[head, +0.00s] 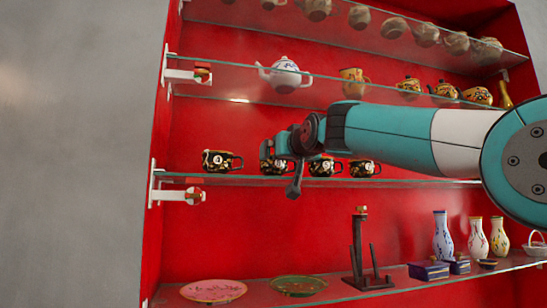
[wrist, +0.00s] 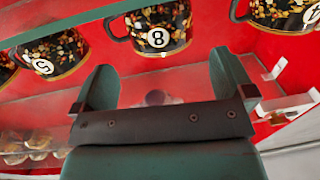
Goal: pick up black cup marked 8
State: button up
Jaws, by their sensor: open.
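The black cup marked 8 (wrist: 176,44) has a floral pattern and a gold rim. It is at the top middle of the wrist view, its handle to the left. In the head view this cup (head: 267,166) is second from the left on the middle shelf, partly hidden by my gripper (head: 284,166). In the wrist view my gripper (wrist: 164,68) is open and empty. Its two fingers are spread wide apart, with the cup beyond and between them. No contact with the cup shows.
A similar cup (wrist: 45,52) marked 5 stands to the left in the wrist view, and another cup (wrist: 284,12) to the right. The glass shelf (head: 400,182) carries the row. A glass shelf with teapots (head: 285,76) is above; vases (head: 443,235) stand below.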

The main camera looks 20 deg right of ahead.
aim_at(276, 173)
jog(key=w+p, duration=0.4)
jog(key=w, duration=0.1)
jog(key=shift+a+r+p, duration=0.1)
jog(key=shift+a+p, duration=0.2)
jog(key=shift+p, duration=0.05)
jog(key=shift+w+f, duration=0.25)
jog(key=shift+w, duration=0.25)
jog(key=c, duration=0.8)
